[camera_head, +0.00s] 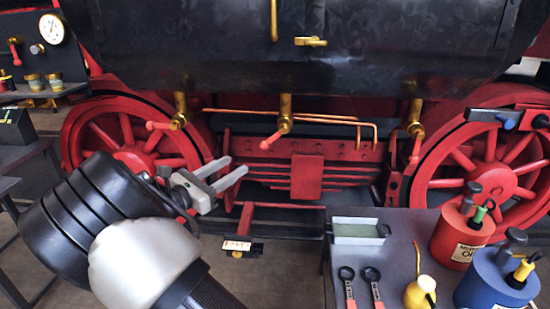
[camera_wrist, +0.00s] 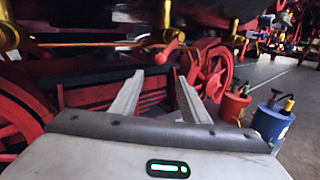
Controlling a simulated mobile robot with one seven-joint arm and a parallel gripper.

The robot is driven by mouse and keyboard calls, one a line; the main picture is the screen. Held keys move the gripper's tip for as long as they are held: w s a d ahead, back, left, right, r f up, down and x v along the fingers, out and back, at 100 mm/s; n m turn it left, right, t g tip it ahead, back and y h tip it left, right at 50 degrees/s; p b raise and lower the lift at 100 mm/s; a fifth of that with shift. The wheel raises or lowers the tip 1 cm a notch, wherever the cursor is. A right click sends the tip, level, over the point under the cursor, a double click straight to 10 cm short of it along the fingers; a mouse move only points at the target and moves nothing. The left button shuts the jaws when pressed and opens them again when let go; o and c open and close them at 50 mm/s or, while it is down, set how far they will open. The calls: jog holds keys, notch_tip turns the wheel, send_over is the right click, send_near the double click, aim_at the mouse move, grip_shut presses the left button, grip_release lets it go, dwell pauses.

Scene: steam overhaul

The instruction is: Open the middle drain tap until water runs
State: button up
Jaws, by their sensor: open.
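The middle drain tap (camera_head: 285,115) is brass and hangs below the dark boiler casing in the head view. Its red lever (camera_head: 270,141) points left and slightly down from the tap. No water stream shows under it. My gripper (camera_head: 232,168) is open and empty, below and left of this lever and apart from it. In the wrist view, what looks like the same tap (camera_wrist: 165,14) and its red lever (camera_wrist: 172,44) stand above and beyond my two open fingers. The left tap (camera_head: 180,112) and right tap (camera_head: 416,118) also have red levers.
A grey table (camera_head: 385,225) at front right holds a tray (camera_head: 358,232), two red-handled tools, a red can (camera_head: 462,240), a blue can (camera_head: 492,283) and a small brass oiler (camera_head: 420,292). Red wheels flank the taps. Copper pipes (camera_head: 345,121) run right of the middle tap.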

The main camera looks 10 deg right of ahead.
aim_at(273, 141)
jog(key=shift+m, duration=0.5)
jog(key=b+x, duration=0.1)
jog(key=x, duration=0.8)
jog(key=b+x, duration=0.2)
jog(key=x, duration=0.7)
jog(key=shift+d+r, duration=0.1)
jog(key=shift+r, duration=0.15)
grip_shut()
